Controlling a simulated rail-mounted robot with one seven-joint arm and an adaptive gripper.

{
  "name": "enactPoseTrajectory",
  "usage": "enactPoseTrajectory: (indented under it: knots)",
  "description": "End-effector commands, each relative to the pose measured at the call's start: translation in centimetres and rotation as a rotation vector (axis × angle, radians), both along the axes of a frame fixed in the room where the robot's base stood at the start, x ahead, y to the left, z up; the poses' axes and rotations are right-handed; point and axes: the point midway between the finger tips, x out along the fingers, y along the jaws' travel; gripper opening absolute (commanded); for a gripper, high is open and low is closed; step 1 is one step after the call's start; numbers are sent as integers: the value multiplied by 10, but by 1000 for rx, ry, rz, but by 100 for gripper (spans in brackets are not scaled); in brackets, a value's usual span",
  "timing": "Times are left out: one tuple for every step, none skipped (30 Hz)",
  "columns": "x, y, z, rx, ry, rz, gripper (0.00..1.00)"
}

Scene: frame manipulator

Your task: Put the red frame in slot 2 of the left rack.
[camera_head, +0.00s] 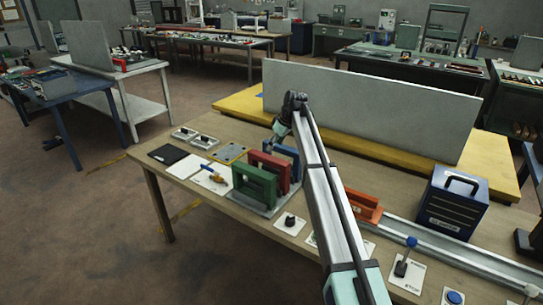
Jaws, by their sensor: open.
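The red frame (286,172) stands upright between the green frame (254,184) in front and the blue frame (289,152) behind. These frames stand in a rack with a grey base (265,209) on the wooden table, left of my arm. Slot numbers cannot be read. My gripper (268,148) is small in view, above and near the back left of the red and blue frames. It is open, with nothing seen held in it. An orange frame (363,206) shows right of my arm, partly hidden by it.
A blue box with a handle (453,202) and a metal rail (440,243) are on the right. A grey panel (370,105) stands behind on a yellow bench. White plates with knobs, a black pad (168,154) and a lever (406,260) lie around the table (225,211).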

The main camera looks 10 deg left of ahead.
Motion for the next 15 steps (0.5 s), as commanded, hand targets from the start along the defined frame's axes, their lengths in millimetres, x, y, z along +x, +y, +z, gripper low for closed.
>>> enactPoseTrajectory:
  knots:
    - [-1, -3, 6, 0, -1, 0, 66]
    - [-2, -4, 10, 0, 0, 0, 66]
    - [-3, -6, 14, 0, 0, 0, 66]
    - [-3, -7, 18, 0, -1, 0, 66]
    - [-4, -8, 20, 0, -1, 0, 66]
    - [-4, -9, 23, 1, 0, 0, 66]
    - [-5, -9, 25, 0, 0, 0, 66]
    - [-5, -10, 26, 0, 0, 0, 66]
    - [-6, -10, 27, 1, 1, -1, 66]
    - [-6, -11, 28, 0, 2, -1, 66]
    - [-6, -11, 29, 0, 2, -1, 66]
    - [-6, -11, 29, 0, 2, -1, 66]
    - [-6, -11, 29, 0, 2, -1, 66]
    - [-6, -11, 29, 0, 2, -1, 66]
    - [-6, -11, 29, 0, 2, -1, 66]
